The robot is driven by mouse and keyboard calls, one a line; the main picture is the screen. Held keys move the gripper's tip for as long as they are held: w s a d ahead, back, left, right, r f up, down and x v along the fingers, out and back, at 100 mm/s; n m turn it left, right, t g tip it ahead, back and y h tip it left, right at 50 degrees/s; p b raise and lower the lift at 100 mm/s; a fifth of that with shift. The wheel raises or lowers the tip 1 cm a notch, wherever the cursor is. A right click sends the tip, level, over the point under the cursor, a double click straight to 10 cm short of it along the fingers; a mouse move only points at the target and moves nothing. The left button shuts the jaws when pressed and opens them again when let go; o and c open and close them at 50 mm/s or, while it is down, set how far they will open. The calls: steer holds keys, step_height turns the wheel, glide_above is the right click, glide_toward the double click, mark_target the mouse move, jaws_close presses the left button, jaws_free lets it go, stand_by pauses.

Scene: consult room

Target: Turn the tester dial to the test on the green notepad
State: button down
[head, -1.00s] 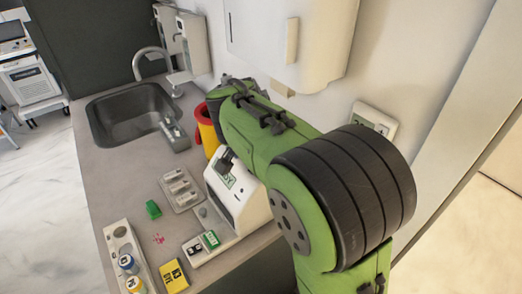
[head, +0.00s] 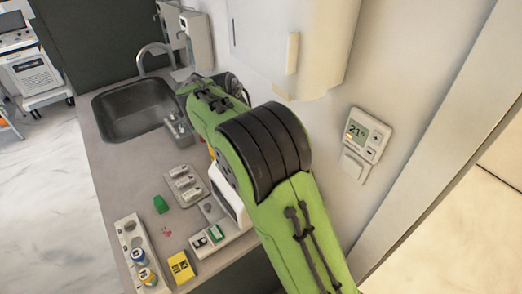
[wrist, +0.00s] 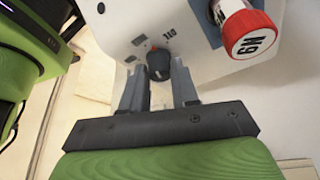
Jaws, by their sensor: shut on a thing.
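The white tester (head: 232,200) stands on the counter, mostly hidden behind my arm in the head view. In the wrist view its white face (wrist: 205,62) carries a dark round dial (wrist: 159,66) with a red mark above it and small printed labels around it, upside down and hard to read. My gripper (wrist: 157,74) has one finger on each side of the dial and is shut on it. A small green-and-white pad (head: 214,234) lies at the tester's front; its writing is too small to read.
A red-capped container (wrist: 248,34) sits on the tester close to the gripper. A grey tray (head: 183,186), a yellow pad (head: 181,267) and a white rack with vials (head: 140,257) lie nearby. The sink (head: 135,110) is behind; a thermostat (head: 366,135) is on the wall.

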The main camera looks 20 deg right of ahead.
steer(key=m+g+p, duration=0.1)
steer(key=m, duration=0.1)
steer(key=m+p, duration=0.1)
steer(key=m, duration=0.1)
steer(key=shift+w+r+m+g, duration=0.1)
steer(key=shift+m+g, duration=0.2)
steer(key=shift+g, duration=0.1)
steer(key=shift+w+d+m+g+y+p, duration=0.1)
steer(key=shift+m+g+y+p, duration=0.55)
steer(key=shift+m, duration=1.15)
steer(key=c, duration=0.9)
jaws_free()
